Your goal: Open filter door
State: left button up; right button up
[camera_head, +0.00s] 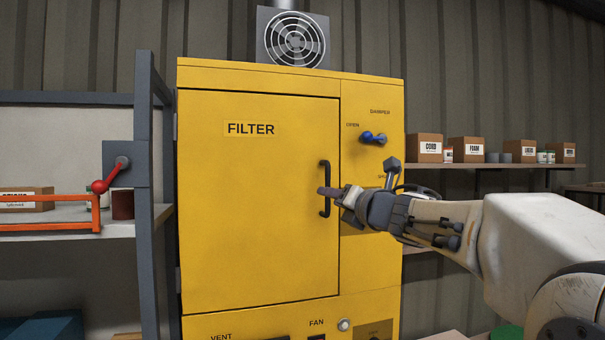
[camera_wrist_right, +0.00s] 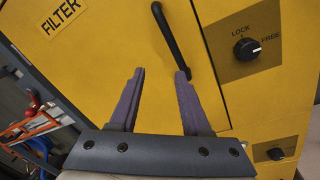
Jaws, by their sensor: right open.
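The yellow filter door (camera_head: 250,220) is labelled FILTER and sits flush in its cabinet, closed. It also shows in the right wrist view (camera_wrist_right: 90,60). Its black vertical bar handle (camera_head: 326,170) is on the door's right side; in the right wrist view the handle (camera_wrist_right: 170,38) runs down at a slant toward my fingers. My right gripper (camera_head: 328,192) is open at the handle's lower half, and in the right wrist view its two fingers (camera_wrist_right: 160,76) are apart. The handle's lower end is close to the right finger's tip; I cannot tell if they touch. My left gripper is not in view.
A LOCK/FREE knob (camera_wrist_right: 247,49) is right of the handle. A blue damper lever (camera_head: 373,138) is above my right wrist. A shelf post (camera_head: 145,200) and a red-knobbed lever (camera_head: 108,178) stand left of the cabinet. Boxes (camera_head: 425,147) line the right shelf.

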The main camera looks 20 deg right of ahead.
aim_at(329, 178)
jog(key=d+r+n+y+p, duration=0.1)
jog(key=d+r+n, duration=0.3)
jog(key=n, duration=0.4)
jog(key=w+p, duration=0.1)
jog(key=w, duration=0.1)
jog(key=w+a+p, duration=0.1)
jog(key=w, duration=0.2)
jog(key=w+a+p, duration=0.1)
jog(key=w+p, duration=0.1)
jog(key=shift+w, duration=0.15)
jog(key=shift+w+a+f, duration=0.15)
jog(key=shift+w+a, duration=0.05)
jog(key=shift+w, duration=0.5)
grip_shut()
